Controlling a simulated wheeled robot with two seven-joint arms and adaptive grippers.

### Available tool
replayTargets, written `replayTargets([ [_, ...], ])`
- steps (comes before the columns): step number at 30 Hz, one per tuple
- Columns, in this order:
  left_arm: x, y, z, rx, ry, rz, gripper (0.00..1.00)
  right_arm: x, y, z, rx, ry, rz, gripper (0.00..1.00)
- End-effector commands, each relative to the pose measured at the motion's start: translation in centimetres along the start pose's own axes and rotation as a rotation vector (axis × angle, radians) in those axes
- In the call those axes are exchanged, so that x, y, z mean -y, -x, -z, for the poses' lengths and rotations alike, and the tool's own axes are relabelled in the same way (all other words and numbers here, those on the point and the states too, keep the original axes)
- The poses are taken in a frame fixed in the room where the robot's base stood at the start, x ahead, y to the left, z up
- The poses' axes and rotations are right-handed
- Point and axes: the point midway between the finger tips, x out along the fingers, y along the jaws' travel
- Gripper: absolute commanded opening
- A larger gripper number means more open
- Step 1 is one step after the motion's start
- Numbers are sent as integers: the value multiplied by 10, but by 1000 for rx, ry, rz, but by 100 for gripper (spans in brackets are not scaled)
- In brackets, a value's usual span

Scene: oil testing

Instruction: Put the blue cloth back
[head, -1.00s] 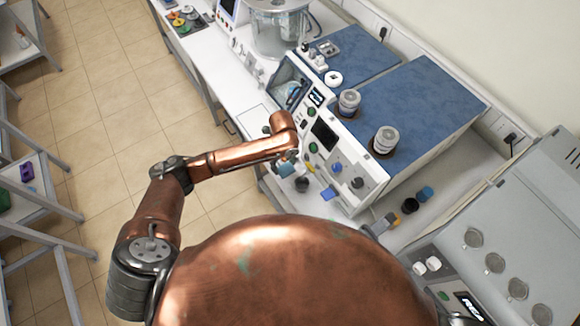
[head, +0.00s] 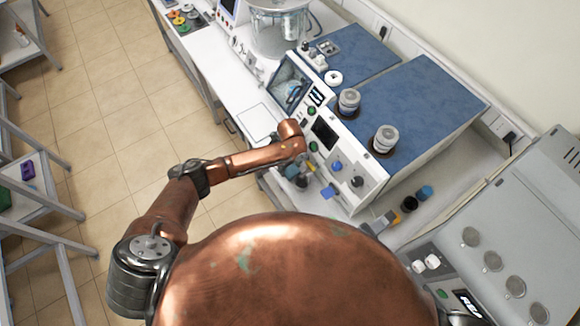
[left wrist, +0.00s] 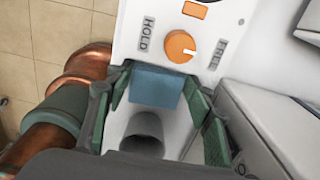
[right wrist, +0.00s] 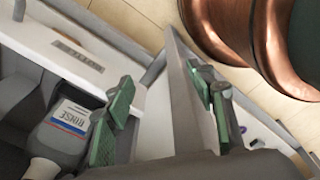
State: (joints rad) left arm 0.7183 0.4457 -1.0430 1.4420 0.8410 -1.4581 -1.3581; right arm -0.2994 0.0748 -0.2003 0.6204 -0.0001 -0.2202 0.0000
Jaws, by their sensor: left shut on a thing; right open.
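The blue cloth (left wrist: 155,86) shows as a flat blue piece between the fingers of my left gripper (left wrist: 156,98), which is shut on it. It lies just below an orange knob (left wrist: 180,46) on a white panel marked HOLD and FREE. In the head view my left arm reaches to the front of the white instrument with the blue top; the hand is small and partly hidden there. My right gripper (right wrist: 163,94) is open with nothing between its fingers. It is out of sight in the head view.
A grey cup-like part (left wrist: 143,130) sits below the cloth. A grey bottle labelled RINSE (right wrist: 70,118) stands beside my right gripper's left finger. The blue-topped instrument (head: 425,95) fills the bench ahead. Dark and blue caps (head: 424,192) lie right of it. Floor (head: 115,110) is clear at left.

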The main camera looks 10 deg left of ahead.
Motion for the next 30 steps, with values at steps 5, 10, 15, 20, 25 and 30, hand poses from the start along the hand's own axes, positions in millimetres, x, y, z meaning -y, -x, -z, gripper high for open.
replayTargets([
  [5,0,-1,0,0,0,0,56,-1,0,-1,1,0,-1,50],
  [10,0,-1,0,0,0,0,56,-3,0,-2,2,1,-4,50],
  [15,1,7,0,1,0,2,56,-6,1,-2,3,2,-6,50],
  [20,1,33,-1,2,-2,3,56,-8,-2,-3,4,3,-8,50],
  [25,1,70,-1,2,-2,3,56,-8,-7,-4,4,3,-8,50],
  [30,1,100,-1,2,-1,2,56,-7,-10,-4,4,2,-8,50],
])
